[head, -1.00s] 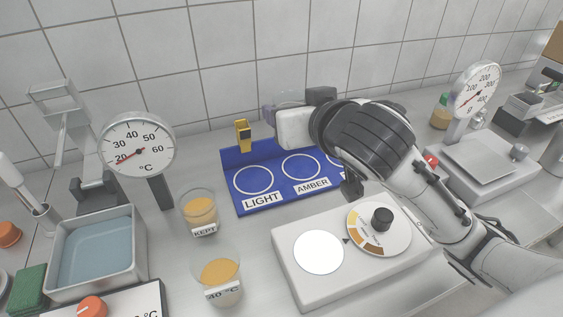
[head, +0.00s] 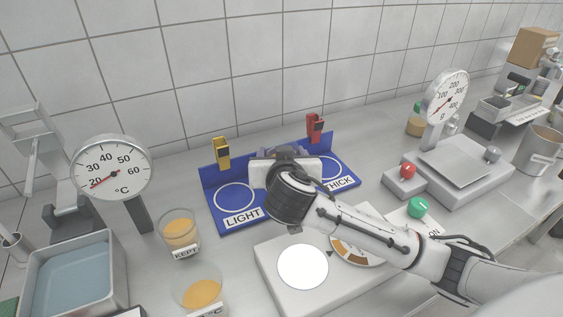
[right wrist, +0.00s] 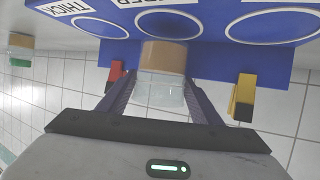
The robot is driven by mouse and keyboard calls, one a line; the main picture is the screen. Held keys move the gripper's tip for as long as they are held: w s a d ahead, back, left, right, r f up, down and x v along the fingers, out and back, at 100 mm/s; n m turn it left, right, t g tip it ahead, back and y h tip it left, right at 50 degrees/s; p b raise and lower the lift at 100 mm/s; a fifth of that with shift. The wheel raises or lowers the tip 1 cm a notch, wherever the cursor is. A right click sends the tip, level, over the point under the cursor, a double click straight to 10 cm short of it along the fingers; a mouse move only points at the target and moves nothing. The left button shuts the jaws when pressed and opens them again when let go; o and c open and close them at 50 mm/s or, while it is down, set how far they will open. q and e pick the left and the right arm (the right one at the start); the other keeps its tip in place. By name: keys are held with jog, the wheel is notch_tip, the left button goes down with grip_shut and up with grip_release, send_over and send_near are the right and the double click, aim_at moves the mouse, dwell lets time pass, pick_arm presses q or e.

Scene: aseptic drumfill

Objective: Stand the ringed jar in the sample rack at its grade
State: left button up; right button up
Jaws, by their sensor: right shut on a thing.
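My right gripper (head: 285,155) is over the middle of the blue sample rack (head: 222,170), hiding most of the AMBER place in the head view. In the right wrist view its fingers (right wrist: 163,100) are shut on a jar (right wrist: 162,88) with clear glass and an amber layer at the rack end. That amber end overlaps the edge of the middle ring (right wrist: 168,30); I cannot tell whether it touches the rack. The LIGHT ring (head: 235,197) and the THICK ring (head: 338,167) look empty. The jar is hidden in the head view. My left gripper is out of view.
A yellow clip (head: 222,153) and a red clip (head: 315,127) sit on the rack's back wall. The KEPT cup (head: 179,232) and another cup (head: 202,290) stand left. A white lamp plate with dial (head: 280,248) lies in front; a scale (head: 458,165) stands right.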

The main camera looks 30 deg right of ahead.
jog(key=shift+f, duration=1.05)
jog(key=shift+f, duration=0.1)
jog(key=o, duration=1.1)
jog(key=shift+c, duration=0.2)
jog(key=shift+s+a, duration=0.1)
jog(key=v, duration=1.2)
